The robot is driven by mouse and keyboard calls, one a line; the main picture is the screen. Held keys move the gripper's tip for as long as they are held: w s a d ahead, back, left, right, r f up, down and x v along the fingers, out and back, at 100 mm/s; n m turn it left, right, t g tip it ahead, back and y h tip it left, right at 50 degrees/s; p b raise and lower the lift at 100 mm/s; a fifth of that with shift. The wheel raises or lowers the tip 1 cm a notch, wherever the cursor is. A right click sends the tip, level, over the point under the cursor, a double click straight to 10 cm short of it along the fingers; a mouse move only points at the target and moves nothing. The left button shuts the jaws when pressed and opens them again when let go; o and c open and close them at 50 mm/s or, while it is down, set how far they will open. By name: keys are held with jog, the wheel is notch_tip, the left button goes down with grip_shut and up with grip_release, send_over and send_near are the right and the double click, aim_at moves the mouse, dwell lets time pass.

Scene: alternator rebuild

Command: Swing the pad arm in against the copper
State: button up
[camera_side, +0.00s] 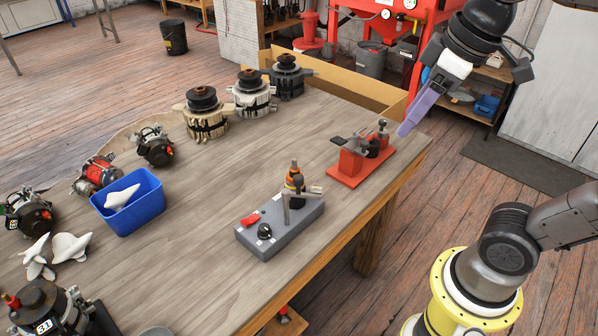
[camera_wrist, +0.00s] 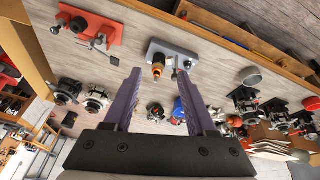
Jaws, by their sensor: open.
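A grey box (camera_side: 280,228) stands near the table's front edge, with a red switch and a black knob on top. On it stands an upright dark rotor with an orange-copper band (camera_side: 295,180). A grey metal pad arm (camera_side: 303,190) on a thin post stands beside the rotor. In the wrist view the copper part (camera_wrist: 158,67) and the pad arm (camera_wrist: 187,64) show side by side; whether they touch is not clear. My gripper (camera_side: 404,131), with purple fingers, is high at the table's right end, well away from the box. In the wrist view it (camera_wrist: 159,77) is open and empty.
A red fixture (camera_side: 345,180) with metal parts stands between my gripper and the grey box. A blue bin (camera_side: 128,222) holding a pale part and several alternators stand further left and back. The table (camera_side: 225,180) is clear behind the grey box.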

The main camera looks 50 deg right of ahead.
jog(key=w+a+r+n+g, duration=0.1)
jog(key=w+a+r+n, duration=0.1)
jog(key=w, duration=0.4)
jog(key=n+g, duration=0.2)
jog(key=g, duration=0.1)
send_over(298, 177)
notch_tip(298, 177, down, 5)
notch_tip(298, 177, down, 14)
jog(key=shift+r, duration=0.2)
grip_shut()
dwell(0.8)
